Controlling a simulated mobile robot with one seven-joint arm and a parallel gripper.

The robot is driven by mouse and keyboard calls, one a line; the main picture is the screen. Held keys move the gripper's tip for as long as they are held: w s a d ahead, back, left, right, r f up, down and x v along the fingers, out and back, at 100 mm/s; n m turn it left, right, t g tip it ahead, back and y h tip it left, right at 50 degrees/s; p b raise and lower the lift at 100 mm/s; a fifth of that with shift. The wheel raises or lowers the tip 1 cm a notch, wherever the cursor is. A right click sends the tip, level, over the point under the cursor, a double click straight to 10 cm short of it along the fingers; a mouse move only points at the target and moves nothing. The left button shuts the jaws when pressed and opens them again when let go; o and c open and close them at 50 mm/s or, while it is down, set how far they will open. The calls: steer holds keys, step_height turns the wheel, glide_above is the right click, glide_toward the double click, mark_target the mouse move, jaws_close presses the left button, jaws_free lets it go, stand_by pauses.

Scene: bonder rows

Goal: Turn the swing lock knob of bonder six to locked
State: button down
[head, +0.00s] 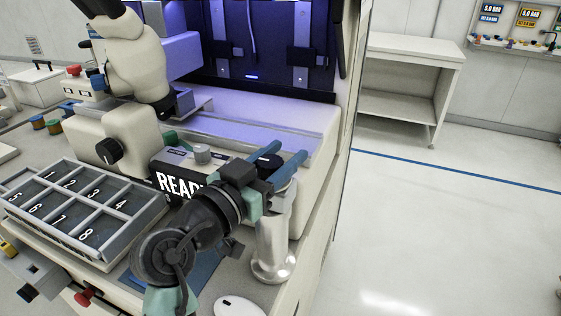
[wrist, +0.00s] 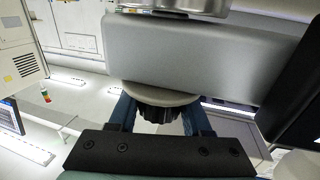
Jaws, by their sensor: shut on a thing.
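A dark knob (head: 267,160) sits on the front right of the bonder, beside its "READY" display (head: 176,184). In the wrist view a dark ribbed knob (wrist: 158,113) with a pale round base stands between my two blue fingers. My gripper (head: 284,166) reaches the knob from the front and right, and is shut on it; it also shows in the wrist view (wrist: 160,108). My wrist and fingers hide part of the knob in the head view. I cannot read its lock marking or the bonder's number.
A microscope (head: 138,50) stands over the bonder at left. A numbered tray (head: 85,205) lies in front of it. A metal cylinder (head: 273,250) and a white mouse (head: 239,306) stand near my arm. The floor (head: 440,240) at right is clear.

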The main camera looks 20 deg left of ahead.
stand_by(0.4)
steer(key=shift+c, duration=1.7)
jaws_free()
steer(key=b+v, duration=0.1)
steer(key=v, duration=1.2)
steer(key=shift+w, duration=0.15)
